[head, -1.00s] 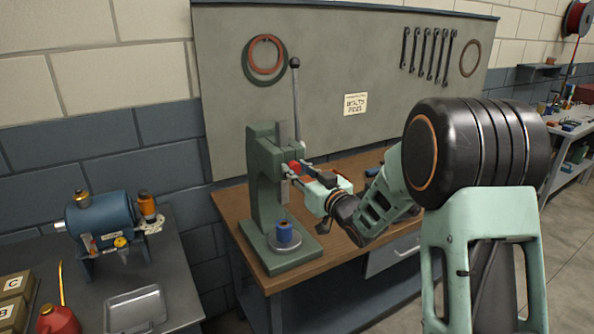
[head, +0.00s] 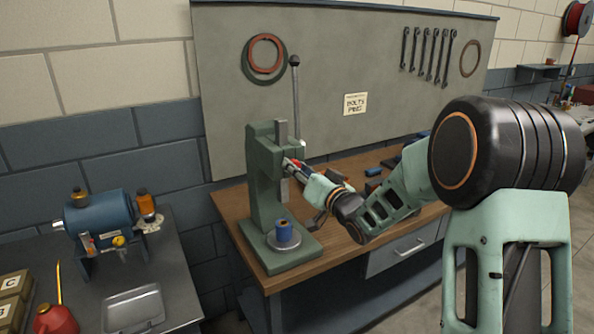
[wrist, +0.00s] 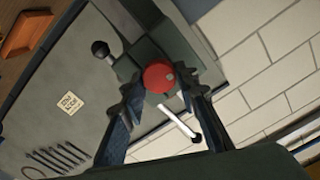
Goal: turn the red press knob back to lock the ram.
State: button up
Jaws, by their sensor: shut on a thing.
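The green arbor press (head: 262,190) stands on the wooden bench, its long lever (head: 296,95) upright with a dark ball on top. The red press knob (wrist: 158,77) is on the press head and shows between my fingers in the wrist view. My gripper (wrist: 160,88) is shut on the knob, one finger on each side. In the head view my gripper (head: 297,168) reaches the press from the right and hides most of the knob. A blue cylinder (head: 284,231) stands on the press base under the ram (head: 284,187).
A blue motor unit (head: 100,220), a grey tray (head: 134,308) and a red oil can (head: 57,320) are on the left table. The wooden bench (head: 235,202) has small parts behind my arm. A pegboard-like panel (head: 340,60) stands behind.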

jog(key=shift+d+f+m+p, duration=0.1)
jog(key=shift+m+p, duration=0.9)
jog(key=shift+m, duration=2.2)
jog(key=shift+d+f+m+p, duration=0.1)
jog(key=shift+m+p, duration=0.85)
jog(key=shift+m, duration=2.25)
jog(key=shift+a, duration=0.1)
jog(key=o, duration=1.1)
jog(key=v, duration=1.2)
